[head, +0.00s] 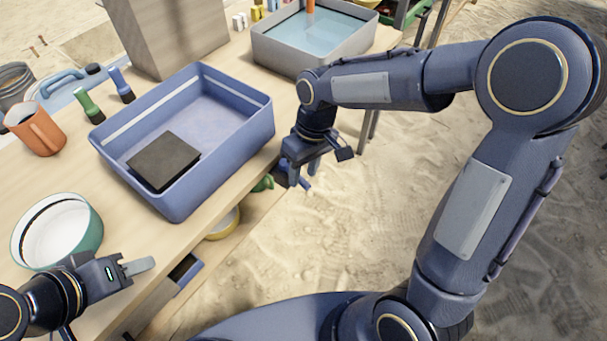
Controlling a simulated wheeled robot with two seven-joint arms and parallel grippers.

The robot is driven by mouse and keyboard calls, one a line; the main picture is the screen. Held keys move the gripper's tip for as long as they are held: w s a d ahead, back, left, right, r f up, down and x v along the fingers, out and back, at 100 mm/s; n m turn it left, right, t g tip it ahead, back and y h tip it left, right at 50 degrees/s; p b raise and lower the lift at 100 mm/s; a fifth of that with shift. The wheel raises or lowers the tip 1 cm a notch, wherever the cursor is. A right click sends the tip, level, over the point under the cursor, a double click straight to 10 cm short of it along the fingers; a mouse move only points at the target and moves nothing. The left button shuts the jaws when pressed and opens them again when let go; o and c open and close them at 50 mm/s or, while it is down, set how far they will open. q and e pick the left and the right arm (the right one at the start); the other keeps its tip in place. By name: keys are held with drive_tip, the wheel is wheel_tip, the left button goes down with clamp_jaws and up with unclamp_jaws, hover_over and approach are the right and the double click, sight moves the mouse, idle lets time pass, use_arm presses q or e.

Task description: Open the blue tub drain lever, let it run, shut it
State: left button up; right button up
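The blue tub (262,128) stands on the wooden table, with a dark flat block (163,161) lying inside on its floor. My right gripper (297,181) hangs just beyond the table's edge, beside the tub's right end and pointing down. A small blue piece (307,187) shows at its fingertips; I cannot tell whether it is the drain lever or touches the fingers. The gripper hides the area behind it, and its finger gap is unclear. My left gripper (140,266) is at the lower left, near a green-and-white bowl, holding nothing visible; its finger gap is unclear.
A green part (263,184) and a yellow round container (224,224) show below the table edge. The bowl (66,232), an orange mug (37,130) and a grey basin of water (350,49) stand on the table. Open sand lies to the right.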

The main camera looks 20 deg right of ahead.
drive_tip(key=shift+f, duration=0.4)
clamp_jaws()
drive_tip(key=shift+a, duration=0.1)
